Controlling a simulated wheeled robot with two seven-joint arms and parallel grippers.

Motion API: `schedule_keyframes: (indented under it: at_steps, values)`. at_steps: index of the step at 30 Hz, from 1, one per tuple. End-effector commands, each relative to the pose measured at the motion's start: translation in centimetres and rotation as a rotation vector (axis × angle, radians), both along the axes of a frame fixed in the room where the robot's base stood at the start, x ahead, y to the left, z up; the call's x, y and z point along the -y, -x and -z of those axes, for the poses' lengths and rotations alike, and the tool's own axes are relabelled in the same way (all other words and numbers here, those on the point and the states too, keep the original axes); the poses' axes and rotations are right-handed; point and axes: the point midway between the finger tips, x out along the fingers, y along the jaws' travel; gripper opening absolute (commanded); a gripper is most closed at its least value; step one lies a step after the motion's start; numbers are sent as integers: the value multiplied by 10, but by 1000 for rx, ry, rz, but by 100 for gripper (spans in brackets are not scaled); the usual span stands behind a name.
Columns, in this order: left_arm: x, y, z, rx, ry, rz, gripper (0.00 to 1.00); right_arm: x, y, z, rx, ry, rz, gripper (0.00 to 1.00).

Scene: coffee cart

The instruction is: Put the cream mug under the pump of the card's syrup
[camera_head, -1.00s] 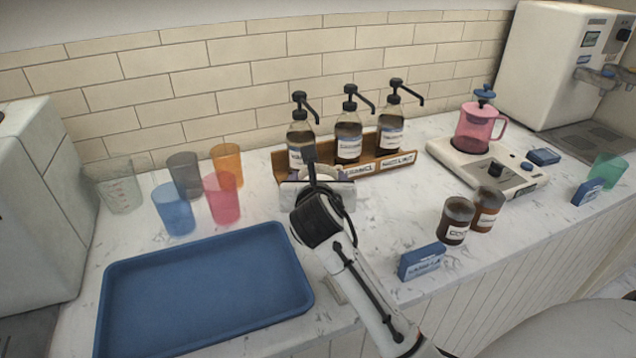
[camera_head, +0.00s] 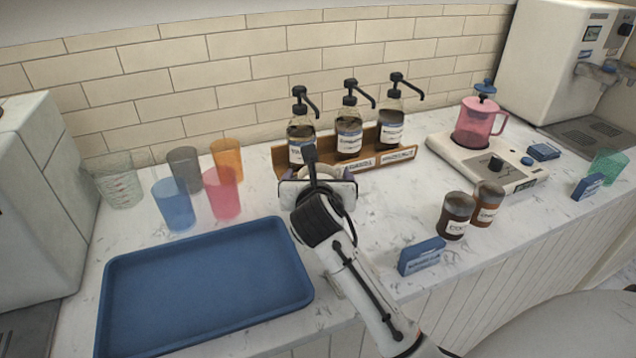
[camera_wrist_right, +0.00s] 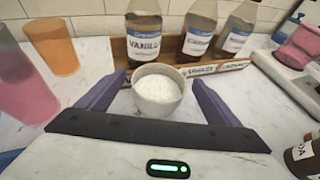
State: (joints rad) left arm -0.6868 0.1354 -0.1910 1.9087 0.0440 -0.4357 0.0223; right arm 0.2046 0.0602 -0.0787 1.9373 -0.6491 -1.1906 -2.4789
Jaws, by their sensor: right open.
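The cream mug (camera_wrist_right: 158,92) stands upright on the counter in the right wrist view, with white contents. It is in front of the left syrup bottle (camera_wrist_right: 143,38), labelled VANILLA. My right gripper (camera_wrist_right: 158,80) is open, with one purple finger on each side of the mug. In the head view this gripper (camera_head: 317,176) hides most of the mug. The left bottle (camera_head: 301,130), middle bottle (camera_head: 348,128) and right bottle (camera_head: 391,122) stand in a wooden rack (camera_head: 400,157), each with a black pump. My left gripper is not visible.
A blue tray (camera_head: 205,285) lies at front left, with several coloured cups (camera_head: 173,205) behind it. Two brown jars (camera_head: 455,216) stand right of my arm. A pink pitcher (camera_head: 478,124) sits on a white appliance (camera_head: 465,158). Open counter lies between rack and jars.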

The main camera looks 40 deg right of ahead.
Motion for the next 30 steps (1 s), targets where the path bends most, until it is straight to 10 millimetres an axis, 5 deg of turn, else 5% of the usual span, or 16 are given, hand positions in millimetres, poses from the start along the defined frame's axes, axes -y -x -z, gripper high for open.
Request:
schedule_keyframes:
  at_steps: [15, 30]
  values:
    - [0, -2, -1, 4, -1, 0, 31, -54, 73, -37, 1, -1, -3, 86]
    - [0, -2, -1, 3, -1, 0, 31, -65, 89, -45, -1, 0, -1, 86]
